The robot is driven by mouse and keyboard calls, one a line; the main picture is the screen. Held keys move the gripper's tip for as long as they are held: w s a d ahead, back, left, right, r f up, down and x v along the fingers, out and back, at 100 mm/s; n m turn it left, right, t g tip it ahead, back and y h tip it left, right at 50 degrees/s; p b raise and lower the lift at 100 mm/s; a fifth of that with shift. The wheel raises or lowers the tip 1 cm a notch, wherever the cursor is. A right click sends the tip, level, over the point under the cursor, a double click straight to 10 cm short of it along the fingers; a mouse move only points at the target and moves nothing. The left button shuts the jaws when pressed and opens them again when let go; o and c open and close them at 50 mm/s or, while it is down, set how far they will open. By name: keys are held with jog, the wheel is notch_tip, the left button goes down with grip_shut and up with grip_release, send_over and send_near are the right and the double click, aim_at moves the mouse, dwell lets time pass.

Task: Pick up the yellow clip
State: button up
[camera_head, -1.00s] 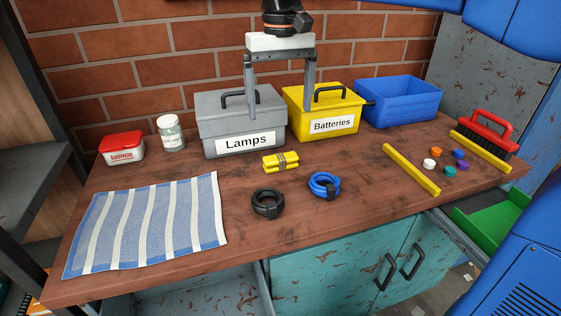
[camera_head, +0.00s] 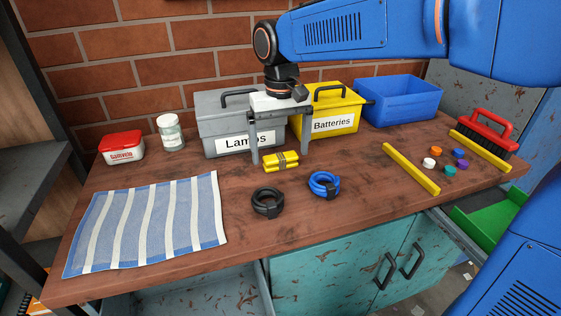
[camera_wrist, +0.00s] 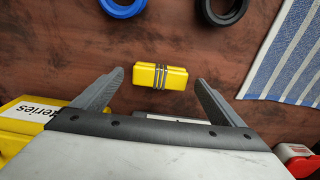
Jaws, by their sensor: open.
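The yellow clip (camera_head: 289,160) is a small yellow block with grey bands around its middle, lying on the wooden bench in front of the grey and yellow boxes. It also shows in the wrist view (camera_wrist: 167,76). My gripper (camera_head: 280,159) is open and points down, with one finger to the left of the clip and the other to its right. In the wrist view the fingertips (camera_wrist: 159,76) stand on either side of the clip, with a gap at both ends. Nothing is held.
A grey Lamps box (camera_head: 213,129) and a yellow Batteries box (camera_head: 352,112) stand close behind. A black cable coil (camera_head: 257,207) and a blue one (camera_head: 315,190) lie in front. A striped cloth (camera_head: 140,225) covers the left. Two yellow bars (camera_head: 411,168) are at the right.

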jog(key=shift+f, duration=0.35)
jog(key=c, duration=1.1)
jog(key=shift+r, duration=0.1)
jog(key=shift+c, duration=0.2)
